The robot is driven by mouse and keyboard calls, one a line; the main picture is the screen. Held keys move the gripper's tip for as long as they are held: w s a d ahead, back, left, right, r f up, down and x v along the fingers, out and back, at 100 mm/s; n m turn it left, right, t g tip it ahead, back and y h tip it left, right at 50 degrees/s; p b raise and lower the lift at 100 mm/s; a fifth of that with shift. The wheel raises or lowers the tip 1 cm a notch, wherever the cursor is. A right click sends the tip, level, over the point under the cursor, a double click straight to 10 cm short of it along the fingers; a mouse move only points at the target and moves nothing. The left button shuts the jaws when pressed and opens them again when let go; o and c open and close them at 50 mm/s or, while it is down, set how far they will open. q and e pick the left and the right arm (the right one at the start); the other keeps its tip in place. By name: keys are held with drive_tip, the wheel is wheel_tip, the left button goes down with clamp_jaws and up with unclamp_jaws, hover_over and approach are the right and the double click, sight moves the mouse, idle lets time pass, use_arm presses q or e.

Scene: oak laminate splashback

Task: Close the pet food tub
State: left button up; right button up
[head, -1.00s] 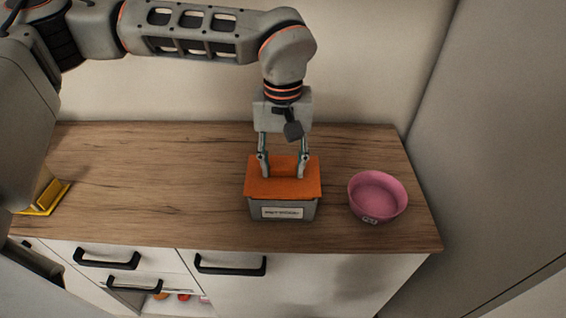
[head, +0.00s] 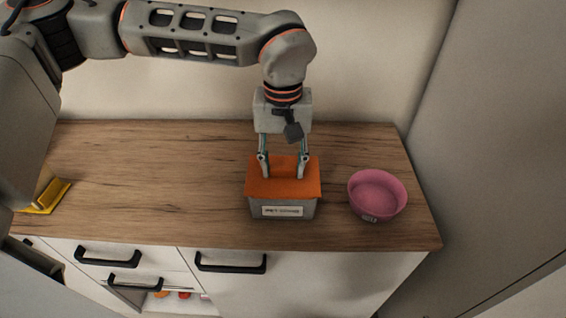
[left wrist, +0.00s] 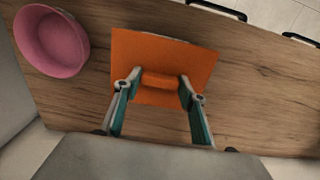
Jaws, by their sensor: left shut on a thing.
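The pet food tub (head: 310,211) is a grey box with a white label, standing on the right part of the wooden counter. Its flat orange lid (head: 262,188) lies over the tub's top, and I see no clear gap between them in the head view. In the left wrist view the lid (left wrist: 165,47) has a raised orange handle (left wrist: 166,81). My left gripper (head: 283,174) points down from above, shut on this handle; the handle sits between its fingertips in the left wrist view (left wrist: 162,85). The tub's inside is hidden under the lid. My right gripper is not in view.
A pink bowl (head: 376,192) stands close to the right of the tub. A yellow object (head: 48,196) lies at the counter's left end. The wooden counter (head: 150,180) between is clear. Drawers with black handles (head: 230,264) are below the front edge.

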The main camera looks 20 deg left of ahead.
use_arm(q)
drive_tip(key=shift+f, duration=0.5)
idle(1.5)
drive_tip(key=o, duration=1)
drive_tip(key=o, duration=0.5)
drive_tip(key=shift+r, duration=0.1)
drive_tip(key=shift+r+p, duration=1.45)
drive_tip(key=shift+r, duration=0.1)
drive_tip(key=shift+r+p, duration=1.55)
drive_tip(key=shift+r, duration=0.3)
